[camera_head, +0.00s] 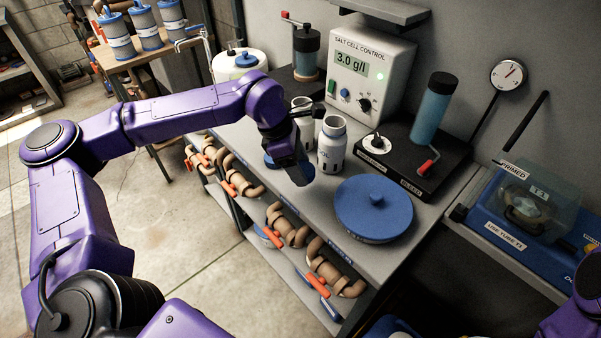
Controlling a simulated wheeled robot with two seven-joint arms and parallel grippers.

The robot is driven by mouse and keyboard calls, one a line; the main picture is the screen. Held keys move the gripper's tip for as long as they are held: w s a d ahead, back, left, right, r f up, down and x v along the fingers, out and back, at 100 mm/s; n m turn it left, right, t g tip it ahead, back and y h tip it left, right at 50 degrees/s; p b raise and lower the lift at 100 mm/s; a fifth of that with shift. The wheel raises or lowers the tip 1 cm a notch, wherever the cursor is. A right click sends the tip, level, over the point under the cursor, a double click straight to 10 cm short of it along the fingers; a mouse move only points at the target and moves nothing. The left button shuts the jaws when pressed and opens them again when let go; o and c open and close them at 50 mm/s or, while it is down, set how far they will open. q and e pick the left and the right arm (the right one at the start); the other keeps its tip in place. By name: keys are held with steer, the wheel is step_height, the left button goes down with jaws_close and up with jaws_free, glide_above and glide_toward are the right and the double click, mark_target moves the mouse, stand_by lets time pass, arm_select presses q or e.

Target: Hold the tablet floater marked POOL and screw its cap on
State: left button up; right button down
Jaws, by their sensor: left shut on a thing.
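My left gripper (300,176) reaches down over the bench from the left and is shut. A blue round piece (270,160), which looks like a cap, shows on both sides of its fingers; the fingers hide its middle. A white floater body (332,146) stands upright just right of the gripper, with lettering only partly readable. A second white body (302,103) stands behind, partly hidden by my wrist. I cannot read POOL on either. My right gripper is out of view; only a bit of my right arm shows at bottom right.
A large blue lid (374,212) with a knob lies at the bench's front right. A black stand (410,165) with a blue cylinder and the salt cell control box (372,70) stand behind. Pipes with orange-handled valves (288,228) hang along the front edge.

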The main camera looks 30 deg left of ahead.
arm_select(q)
steer(key=s+d+r+b, duration=0.2)
steer(key=s+d+r, duration=0.2)
steer(key=s+r, duration=0.3)
steer(key=s, duration=0.4)
steer(key=shift+d+r+b, duration=0.15)
steer(key=shift+r+b, duration=0.05)
steer(key=shift+b, duration=0.15)
steer(key=shift+s+f, duration=0.1)
